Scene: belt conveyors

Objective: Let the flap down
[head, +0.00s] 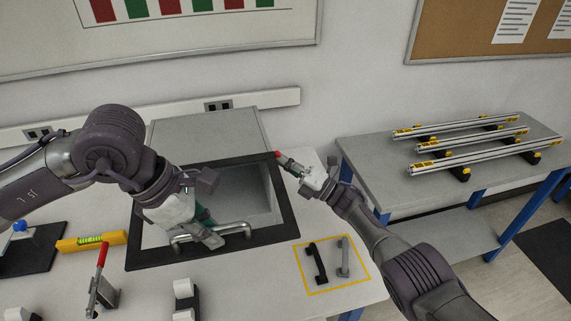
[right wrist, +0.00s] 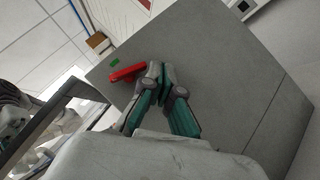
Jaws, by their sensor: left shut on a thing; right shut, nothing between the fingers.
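The grey flap (head: 210,130) stands raised at the back of a dark-framed opening (head: 284,215) in the bench. It fills much of the right wrist view (right wrist: 230,75). A small red piece (right wrist: 128,72) is at the flap's edge, beside a green mark (right wrist: 114,62). My right gripper (right wrist: 160,70) is shut and empty close to the red piece; I cannot tell whether they touch. In the head view it is at the flap's right side (head: 286,162). My left gripper (head: 212,238) is shut on the grey bar handle (head: 238,228) at the opening's front, partly hiding it.
A black handle (head: 317,263) and a grey handle (head: 343,257) lie in a yellow outline. A red-handled clamp (head: 101,260), a yellow level (head: 92,241) and a white-and-black block (head: 186,300) are at the front left. A side table (head: 380,165) holds several rails.

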